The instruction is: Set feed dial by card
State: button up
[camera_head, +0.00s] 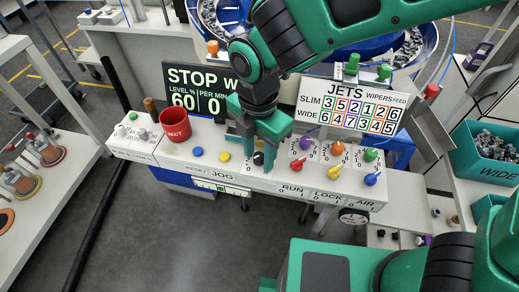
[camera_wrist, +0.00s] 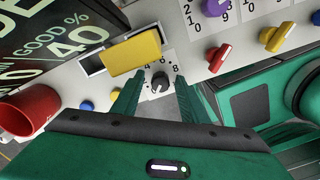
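A small black dial (camera_wrist: 160,84) with a ring of printed numbers sits on the white console; it also shows in the head view (camera_head: 258,158). Its setting is too small to read surely. My gripper (camera_wrist: 158,100) is open, its green fingers apart on either side of the dial; I cannot tell whether they touch it. In the head view my gripper (camera_head: 261,142) reaches down onto the console. The white card (camera_head: 346,106) stands behind, headed JETS, WIPERS and FEED, with SLIM and WIDE rows; FEED appears to read 6 for SLIM and 5 for WIDE.
Purple (camera_head: 306,142), orange (camera_head: 338,148) and green (camera_head: 370,154) knobs lie right, with red, yellow and blue levers before them. A yellow block (camera_wrist: 132,52) is close beyond the dial. A red REJECT cup (camera_head: 175,124) stands left. A WIDE bin (camera_head: 488,150) is far right.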

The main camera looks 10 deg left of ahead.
grip_shut()
